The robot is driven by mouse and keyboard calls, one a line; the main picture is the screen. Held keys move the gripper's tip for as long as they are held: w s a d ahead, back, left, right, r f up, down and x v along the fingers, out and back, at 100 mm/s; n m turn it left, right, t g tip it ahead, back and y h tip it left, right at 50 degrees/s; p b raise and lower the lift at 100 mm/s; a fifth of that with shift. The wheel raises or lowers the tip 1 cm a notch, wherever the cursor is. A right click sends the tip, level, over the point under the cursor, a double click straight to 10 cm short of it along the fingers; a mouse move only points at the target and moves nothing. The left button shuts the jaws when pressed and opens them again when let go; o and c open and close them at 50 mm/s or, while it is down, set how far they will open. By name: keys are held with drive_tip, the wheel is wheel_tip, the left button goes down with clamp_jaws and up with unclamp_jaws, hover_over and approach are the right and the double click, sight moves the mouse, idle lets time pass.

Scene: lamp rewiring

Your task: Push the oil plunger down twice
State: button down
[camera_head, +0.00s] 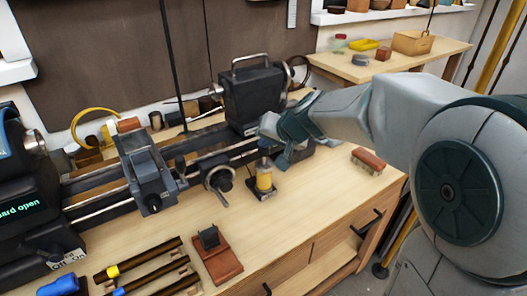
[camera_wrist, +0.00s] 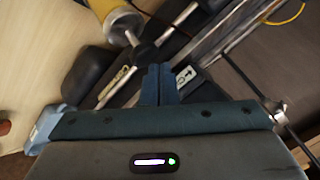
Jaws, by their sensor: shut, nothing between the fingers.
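The oiler is a small yellow cylinder (camera_head: 264,181) with a metal top, upright on a dark square base at the bench front, beside the lathe. In the wrist view its yellow body (camera_wrist: 110,15) is at the top left, with a pale neck and a dark round plunger knob (camera_wrist: 145,53). My gripper (camera_head: 275,158) is shut and empty, just above the oiler in the head view, hiding part of its top. In the wrist view my closed fingertips (camera_wrist: 158,70) appear right beside the knob; I cannot tell whether they touch it.
The lathe's dark tailstock (camera_head: 253,95) stands close behind my gripper, and a handwheel (camera_head: 218,179) is left of the oiler. A wooden brush (camera_head: 368,160) lies to the right. A red-brown block (camera_head: 217,258) and tools lie in front. Bare bench top surrounds the oiler's front.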

sight(266, 152)
drive_tip(key=shift+f+b, duration=1.3)
drive_tip(key=shift+b, duration=0.3)
idle(1.3)
drive_tip(key=shift+r, duration=0.15)
drive_tip(key=shift+r+p, duration=1.05)
drive_tip(key=shift+r, duration=0.5)
drive_tip(key=shift+r+p, duration=1.7)
drive_tip(key=shift+r, duration=0.85)
